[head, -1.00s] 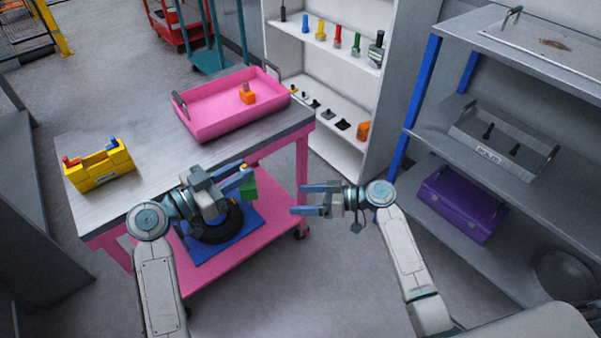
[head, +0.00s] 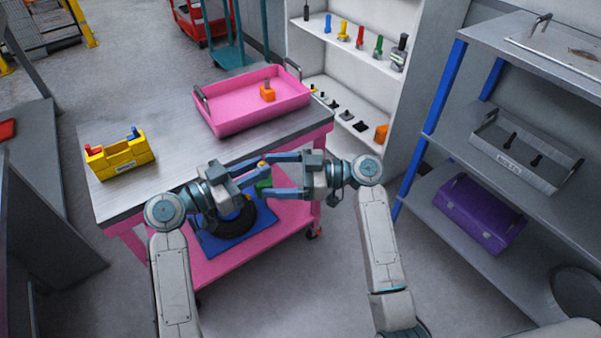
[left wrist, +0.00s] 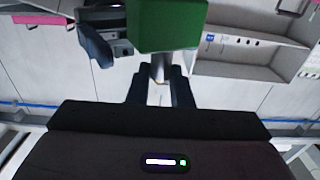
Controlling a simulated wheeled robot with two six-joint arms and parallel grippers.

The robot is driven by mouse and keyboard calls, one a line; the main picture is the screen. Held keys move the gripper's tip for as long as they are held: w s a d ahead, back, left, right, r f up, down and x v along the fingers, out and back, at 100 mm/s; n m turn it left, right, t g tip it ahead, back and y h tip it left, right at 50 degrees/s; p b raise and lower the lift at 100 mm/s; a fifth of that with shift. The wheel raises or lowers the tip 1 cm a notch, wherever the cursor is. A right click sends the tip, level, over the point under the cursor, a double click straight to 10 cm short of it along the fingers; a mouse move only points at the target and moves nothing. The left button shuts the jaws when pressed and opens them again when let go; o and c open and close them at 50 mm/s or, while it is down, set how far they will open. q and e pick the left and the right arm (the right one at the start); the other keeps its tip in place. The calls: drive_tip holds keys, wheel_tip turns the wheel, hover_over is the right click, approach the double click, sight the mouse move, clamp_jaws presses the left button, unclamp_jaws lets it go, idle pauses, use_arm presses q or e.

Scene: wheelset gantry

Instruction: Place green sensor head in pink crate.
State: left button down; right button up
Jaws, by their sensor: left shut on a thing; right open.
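The green sensor head (head: 265,184) is held by my left gripper (head: 262,170), in front of the cart's near edge. In the left wrist view the green sensor head (left wrist: 168,25) shows as a green block beyond the gripper's fingers (left wrist: 160,88). My right gripper (head: 268,174) is open, with its fingers close around or beside the sensor head; I cannot tell if they touch it. The pink crate (head: 232,125) stands on the cart's top at the back right, with an orange part (head: 267,94) in it.
A yellow holder (head: 120,158) with red and blue parts stands on the left of the grey cart top (head: 190,145). A black wheel on a blue mat (head: 210,243) lies on the lower deck. White shelves (head: 345,58) and a grey rack with a purple case (head: 478,214) are right.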

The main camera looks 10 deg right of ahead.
drive_tip(key=shift+w+a, duration=0.2)
drive_tip(key=shift+a, duration=1.45)
drive_tip(key=c, duration=1.1)
use_arm(q)
drive_tip(key=c, duration=1.2)
unclamp_jaws()
drive_tip(key=shift+c, duration=0.2)
use_arm(e)
drive_tip(key=shift+c, duration=0.4)
